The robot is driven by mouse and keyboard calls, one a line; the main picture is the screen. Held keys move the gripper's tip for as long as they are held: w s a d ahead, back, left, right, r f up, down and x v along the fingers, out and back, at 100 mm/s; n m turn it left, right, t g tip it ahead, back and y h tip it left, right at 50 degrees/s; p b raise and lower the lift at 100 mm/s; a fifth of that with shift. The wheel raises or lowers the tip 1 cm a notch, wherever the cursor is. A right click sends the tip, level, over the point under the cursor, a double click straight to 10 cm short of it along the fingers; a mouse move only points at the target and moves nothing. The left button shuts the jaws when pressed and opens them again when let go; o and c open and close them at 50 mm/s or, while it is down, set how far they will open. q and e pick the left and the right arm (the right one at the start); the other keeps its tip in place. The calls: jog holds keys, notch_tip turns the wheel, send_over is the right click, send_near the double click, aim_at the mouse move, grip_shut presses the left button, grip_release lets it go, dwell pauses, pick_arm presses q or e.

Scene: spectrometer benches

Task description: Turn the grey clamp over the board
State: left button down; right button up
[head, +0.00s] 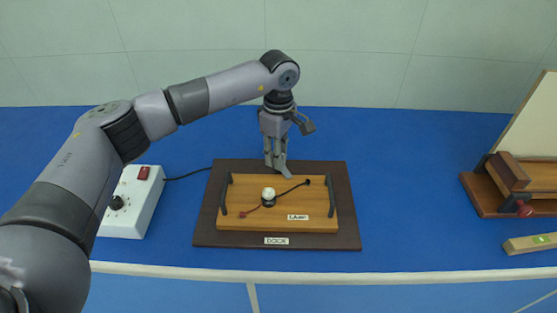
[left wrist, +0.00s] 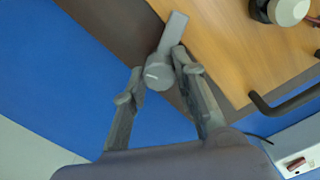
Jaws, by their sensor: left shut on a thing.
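The grey clamp (left wrist: 172,36) is a short flat bar on a round pivot with a pale mark. It stands on the dark base (head: 350,225) at the back edge of the wooden board (head: 240,204). In the left wrist view its bar tip overlaps the edge of the board (left wrist: 222,48); I cannot tell if it touches the wood. My left gripper (head: 276,168) points down there; in the left wrist view its fingers (left wrist: 160,86) are shut on the clamp's round part. In the head view the fingers hide most of the clamp. My right gripper is not in view.
The board carries a white bulb (head: 268,193), leads and two dark handles (head: 331,196). A white power box (head: 134,204) with a red switch stands left, its cable running to the base. A wooden stand (head: 503,188) and a small block (head: 530,243) are at right. Blue bench between is clear.

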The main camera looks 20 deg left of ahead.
pick_arm(q)
jog(key=m+b, duration=0.2)
jog(key=m, duration=0.2)
jog(key=shift+m, duration=0.3)
dwell(0.3)
jog(key=c, duration=1.3)
grip_release()
notch_tip(320, 180, up, 12)
